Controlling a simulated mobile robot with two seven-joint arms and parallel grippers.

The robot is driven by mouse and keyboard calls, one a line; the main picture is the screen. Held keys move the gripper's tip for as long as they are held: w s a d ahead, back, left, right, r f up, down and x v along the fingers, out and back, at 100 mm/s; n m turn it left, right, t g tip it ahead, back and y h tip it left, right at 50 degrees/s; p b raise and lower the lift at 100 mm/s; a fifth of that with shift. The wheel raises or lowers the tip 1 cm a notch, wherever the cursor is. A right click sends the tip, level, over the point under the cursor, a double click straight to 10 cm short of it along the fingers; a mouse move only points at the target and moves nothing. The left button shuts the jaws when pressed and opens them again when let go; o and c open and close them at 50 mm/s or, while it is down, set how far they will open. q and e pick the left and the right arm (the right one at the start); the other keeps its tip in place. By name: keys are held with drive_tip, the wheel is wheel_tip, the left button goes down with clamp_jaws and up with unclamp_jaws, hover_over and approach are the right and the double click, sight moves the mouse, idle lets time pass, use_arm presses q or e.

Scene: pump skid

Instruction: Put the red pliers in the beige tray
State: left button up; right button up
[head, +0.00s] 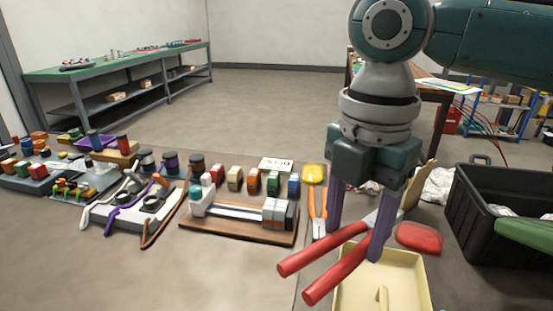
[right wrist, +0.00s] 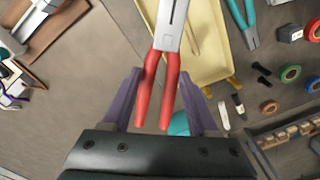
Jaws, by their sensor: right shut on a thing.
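The red pliers (head: 322,271) have two red handles and a grey metal head. In the right wrist view the pliers (right wrist: 169,80) lie between the two fingers (right wrist: 160,78), head pointing away. The beige tray (head: 408,284) is below them, partly hidden by the pliers and gripper; it also shows in the right wrist view (right wrist: 212,50). My left gripper is not in view.
Orange-handled pliers (head: 318,212) are left of the tray, and a red pouch (head: 419,237) is behind it. A black crate (head: 500,222) stands at right. A wooden-based fixture (head: 240,228) and several small coloured parts are at left. Teal-handled pliers (right wrist: 243,22) lie beside the tray.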

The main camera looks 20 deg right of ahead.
use_arm(q)
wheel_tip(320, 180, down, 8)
drive_tip(key=b, duration=0.8)
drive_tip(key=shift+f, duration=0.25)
use_arm(e)
drive_tip(key=f+n, duration=0.2)
drive_tip(key=f, duration=0.2)
drive_tip(key=s+d+f+n, duration=0.1)
drive_tip(key=f+n, duration=0.1)
drive_tip(key=f, duration=0.3)
drive_tip(key=s+d+f+n, duration=0.1)
drive_tip(key=f+n, duration=0.2)
drive_tip(key=f, duration=0.2)
drive_tip(key=shift+d, duration=0.25)
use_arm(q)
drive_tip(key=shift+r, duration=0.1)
use_arm(e)
drive_tip(key=o, duration=1.3)
use_arm(q)
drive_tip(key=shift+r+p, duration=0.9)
drive_tip(key=shift+p, duration=0.05)
use_arm(e)
wheel_tip(320, 180, up, 10)
drive_tip(key=shift+w+f, duration=0.1)
drive_tip(key=shift+a, duration=0.1)
